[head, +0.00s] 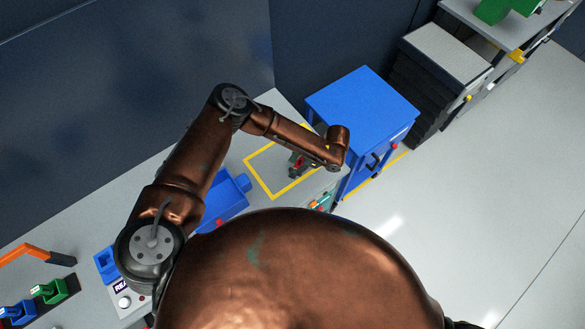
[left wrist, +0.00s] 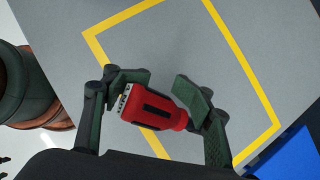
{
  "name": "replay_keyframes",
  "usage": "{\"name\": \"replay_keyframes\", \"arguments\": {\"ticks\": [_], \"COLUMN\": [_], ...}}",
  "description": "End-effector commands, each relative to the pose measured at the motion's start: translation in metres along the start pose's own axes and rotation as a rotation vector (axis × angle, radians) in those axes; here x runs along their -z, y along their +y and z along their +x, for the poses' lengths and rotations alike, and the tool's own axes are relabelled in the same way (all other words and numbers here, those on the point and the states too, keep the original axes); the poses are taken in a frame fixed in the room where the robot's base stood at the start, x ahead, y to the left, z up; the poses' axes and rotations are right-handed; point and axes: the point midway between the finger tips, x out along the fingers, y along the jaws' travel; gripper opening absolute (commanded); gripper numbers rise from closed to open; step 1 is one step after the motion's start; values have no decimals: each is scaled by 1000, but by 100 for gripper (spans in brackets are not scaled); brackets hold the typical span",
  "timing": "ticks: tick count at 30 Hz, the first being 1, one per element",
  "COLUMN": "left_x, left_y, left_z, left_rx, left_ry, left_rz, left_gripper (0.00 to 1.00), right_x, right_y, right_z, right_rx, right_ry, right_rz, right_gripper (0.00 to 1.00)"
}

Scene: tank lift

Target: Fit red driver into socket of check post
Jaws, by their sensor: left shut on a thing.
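The red driver (left wrist: 156,107) has a red body with black panels and lies between the two fingers of my left gripper (left wrist: 160,95) in the left wrist view. The gripper is shut on it, above the grey bench inside a yellow outline. In the head view my left gripper (head: 299,165) hangs over the same yellow outline, with a little red showing at it. I cannot tell for sure which thing is the check post; a blue block with an opening (head: 106,264) stands at the lower left beside a partly hidden label. My right gripper is not in view.
A yellow outline (head: 262,184) marks the grey bench. A blue object (head: 222,203) is left of it, partly hidden by my arm. A blue cabinet (head: 362,105) stands to the right. Green (head: 54,291) and blue (head: 18,312) items and an orange-handled tool (head: 27,251) are at lower left.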

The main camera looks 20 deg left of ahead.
Motion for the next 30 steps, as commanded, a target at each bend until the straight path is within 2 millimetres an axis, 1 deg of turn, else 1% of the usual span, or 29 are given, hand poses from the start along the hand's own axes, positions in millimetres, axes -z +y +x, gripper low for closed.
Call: {"name": "replay_keyframes", "arguments": {"ticks": [1,7,9,15,19,24,27,29,30], "left_x": [0,-10,-5,0,2,3,0,-3,-7], "left_y": [10,45,62,98,113,121,120,116,113], "left_z": [-11,-60,-70,-96,-107,-113,-109,-103,-97], "left_rx": [0,2,1,1,0,0,-16,-41,-67], "left_ry": [4,4,3,3,2,1,1,3,4], "left_rz": [9,9,11,8,6,3,-22,-65,-107], "left_gripper": [7,7,7,7,7,7,7,7,7], "right_x": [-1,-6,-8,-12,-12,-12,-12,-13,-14], "right_y": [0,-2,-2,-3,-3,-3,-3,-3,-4], "right_z": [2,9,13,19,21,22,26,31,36], "right_rx": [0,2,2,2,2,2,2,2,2], "right_ry": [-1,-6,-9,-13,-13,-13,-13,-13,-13], "right_rz": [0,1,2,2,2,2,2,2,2], "right_gripper": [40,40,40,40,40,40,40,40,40]}}
